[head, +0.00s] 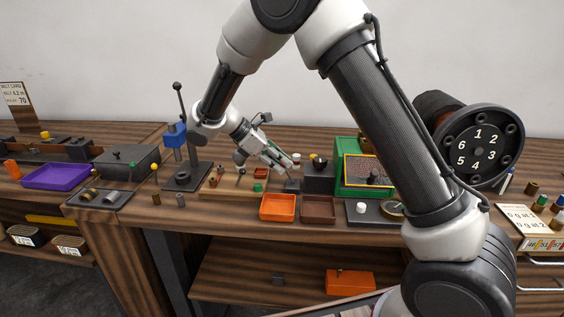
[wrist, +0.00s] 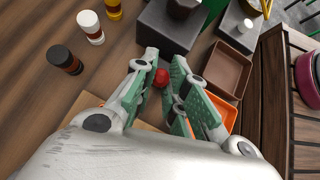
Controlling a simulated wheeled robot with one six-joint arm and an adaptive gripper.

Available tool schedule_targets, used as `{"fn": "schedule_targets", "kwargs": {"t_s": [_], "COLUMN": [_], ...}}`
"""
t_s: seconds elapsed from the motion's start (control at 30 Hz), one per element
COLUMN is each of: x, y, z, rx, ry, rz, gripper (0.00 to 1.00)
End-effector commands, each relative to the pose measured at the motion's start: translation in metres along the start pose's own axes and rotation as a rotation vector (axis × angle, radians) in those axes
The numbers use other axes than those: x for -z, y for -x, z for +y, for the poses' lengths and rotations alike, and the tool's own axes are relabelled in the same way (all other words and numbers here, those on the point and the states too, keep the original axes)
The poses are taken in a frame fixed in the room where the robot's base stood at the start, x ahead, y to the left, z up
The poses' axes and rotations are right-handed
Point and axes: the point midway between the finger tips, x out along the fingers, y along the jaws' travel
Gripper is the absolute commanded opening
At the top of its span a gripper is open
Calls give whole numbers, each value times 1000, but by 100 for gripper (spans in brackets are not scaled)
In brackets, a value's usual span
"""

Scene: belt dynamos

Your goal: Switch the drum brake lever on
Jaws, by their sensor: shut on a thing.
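My gripper (head: 287,166) reaches down over the middle of the bench in the head view. In the wrist view my gripper (wrist: 165,62) has its green-padded fingers closed around a small red knob (wrist: 161,77). The knob sits low between the fingertips, beside a dark grey block (wrist: 168,28). It may be the tip of the drum brake lever, but its shaft and base are hidden by the fingers. In the head view the knob is hidden. A black drum face with numbers (head: 478,150) stands at the right.
An orange tray (head: 277,208) and a brown tray (head: 318,209) lie in front of my gripper. A green-framed box (head: 346,168) stands to its right. A tall black lever (head: 181,100) rises at the left. Small bottles (wrist: 90,27) stand on the bench.

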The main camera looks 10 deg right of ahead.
Motion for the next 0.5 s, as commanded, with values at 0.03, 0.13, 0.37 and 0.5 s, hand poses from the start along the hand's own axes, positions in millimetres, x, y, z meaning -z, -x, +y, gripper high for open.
{"fn": "schedule_targets", "kwargs": {"t_s": [0.03,0.13,0.37,0.5], "x": [2,2,3,2], "y": [1,1,1,1], "z": [2,2,1,1], "rx": [-6,-6,-6,-5], "ry": [0,0,0,1], "rz": [7,7,8,7], "gripper": [0,0,16,39]}}
